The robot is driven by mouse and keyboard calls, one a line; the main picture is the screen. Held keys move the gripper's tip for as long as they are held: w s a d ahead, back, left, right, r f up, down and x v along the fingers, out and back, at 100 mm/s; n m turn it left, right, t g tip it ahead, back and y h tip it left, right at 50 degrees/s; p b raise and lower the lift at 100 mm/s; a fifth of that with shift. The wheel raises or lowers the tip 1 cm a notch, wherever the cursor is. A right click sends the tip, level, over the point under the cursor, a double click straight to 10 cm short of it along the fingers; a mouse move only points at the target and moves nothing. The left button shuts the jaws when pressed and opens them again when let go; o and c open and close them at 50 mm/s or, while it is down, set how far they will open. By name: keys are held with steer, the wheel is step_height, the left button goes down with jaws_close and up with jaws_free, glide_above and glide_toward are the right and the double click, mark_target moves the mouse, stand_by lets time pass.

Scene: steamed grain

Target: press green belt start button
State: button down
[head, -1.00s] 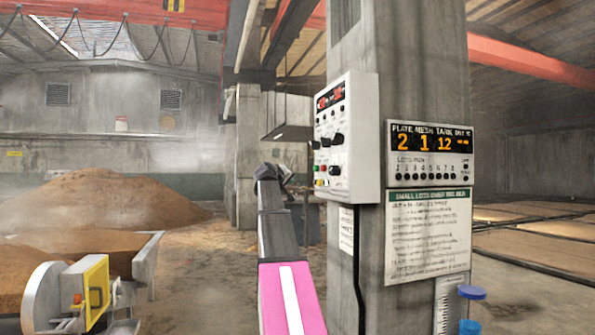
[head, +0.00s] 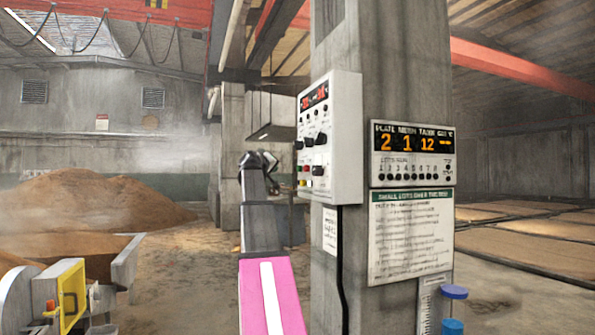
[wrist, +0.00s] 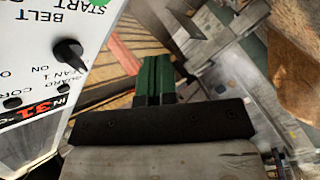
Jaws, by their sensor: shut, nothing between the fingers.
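The white control box (head: 345,140) is mounted on the concrete pillar, with knobs, a red display and small coloured buttons on its left-turned face. In the wrist view its panel (wrist: 62,85) fills the left side. The green button (wrist: 98,2) by the "BELT START" lettering is cut off at the top edge. My gripper (head: 270,162) is left of the box in the head view, apart from it. In the wrist view my gripper's green fingers (wrist: 154,78) are together and empty, to the right of the panel and not touching it.
A black knob (wrist: 69,53) sticks out of the panel near the belt lettering. A digital board (head: 412,155) and a paper notice (head: 410,235) hang on the pillar (head: 390,60). A grain heap (head: 110,200) and a yellow-framed machine (head: 72,295) are at left.

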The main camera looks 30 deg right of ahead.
steer(key=s+d, duration=0.1)
steer(key=d, duration=0.5)
steer(key=shift+s+d, duration=0.15)
steer(key=shift+s, duration=0.1)
steer(key=shift+d, duration=0.2)
stand_by(1.8)
steer(key=shift+s+d, duration=0.1)
steer(key=shift+d, duration=0.1)
steer(key=shift+s+d, duration=0.1)
steer(key=shift+d, duration=0.4)
stand_by(0.9)
steer(key=shift+a, duration=0.1)
steer(key=shift+w+a, duration=0.2)
steer(key=shift+a, duration=0.55)
steer(key=shift+a, duration=0.1)
steer(key=shift+w+a, duration=0.2)
steer(key=shift+a, duration=0.6)
steer(key=shift+w+a, duration=0.15)
steer(key=shift+a, duration=0.6)
steer(key=shift+w+a, duration=0.2)
steer(key=shift+a, duration=0.6)
